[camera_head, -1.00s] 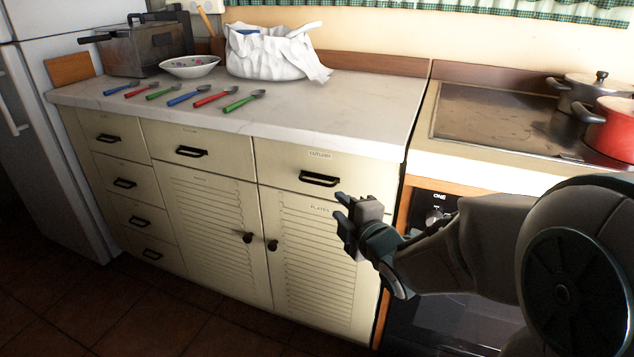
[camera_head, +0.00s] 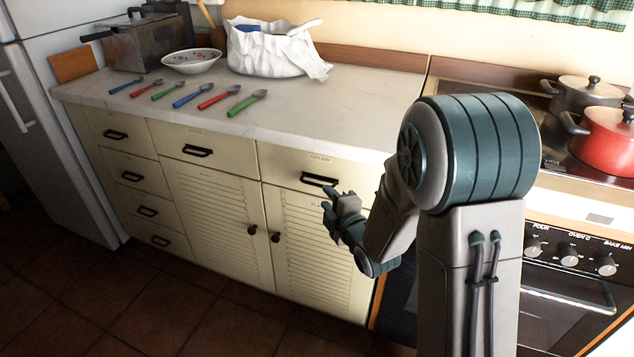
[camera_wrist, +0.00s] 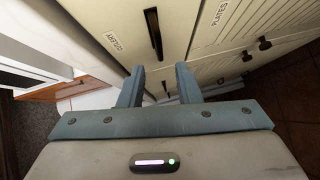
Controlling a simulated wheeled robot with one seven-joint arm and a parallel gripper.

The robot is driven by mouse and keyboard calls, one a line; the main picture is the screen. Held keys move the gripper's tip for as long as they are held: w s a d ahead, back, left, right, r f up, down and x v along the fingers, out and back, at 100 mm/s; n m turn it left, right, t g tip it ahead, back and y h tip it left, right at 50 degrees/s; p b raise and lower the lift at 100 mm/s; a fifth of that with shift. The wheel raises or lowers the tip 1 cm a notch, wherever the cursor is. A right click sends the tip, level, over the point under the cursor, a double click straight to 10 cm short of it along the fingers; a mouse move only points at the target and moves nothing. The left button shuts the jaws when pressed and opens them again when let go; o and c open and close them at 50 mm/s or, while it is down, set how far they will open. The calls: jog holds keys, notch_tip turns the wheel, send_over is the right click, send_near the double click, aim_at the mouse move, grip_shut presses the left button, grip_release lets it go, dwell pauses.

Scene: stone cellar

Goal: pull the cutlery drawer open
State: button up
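The cutlery drawer (camera_head: 287,167) is the cream top drawer at the right end of the cabinet, and it looks shut. Its dark bar handle (camera_head: 319,179) shows in the head view. In the wrist view the drawer's "CUTLERY" label and its handle (camera_wrist: 152,33) lie just ahead of the fingers. My gripper (camera_head: 327,198) is just below and in front of the handle's right part. In the wrist view my gripper (camera_wrist: 160,68) has its two fingers apart with nothing between them. The handle lines up with the gap, beyond the fingertips.
A louvred door (camera_head: 313,240) marked "PLATES" is below the drawer. The stove (camera_head: 570,225) stands right, with a red pot (camera_head: 605,142) on top. Several spoons, a bowl (camera_head: 192,61) and a white bag (camera_head: 272,52) sit on the counter (camera_head: 330,110). The floor in front is clear.

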aim_at(316, 185)
jog(key=x, duration=0.7)
grip_shut()
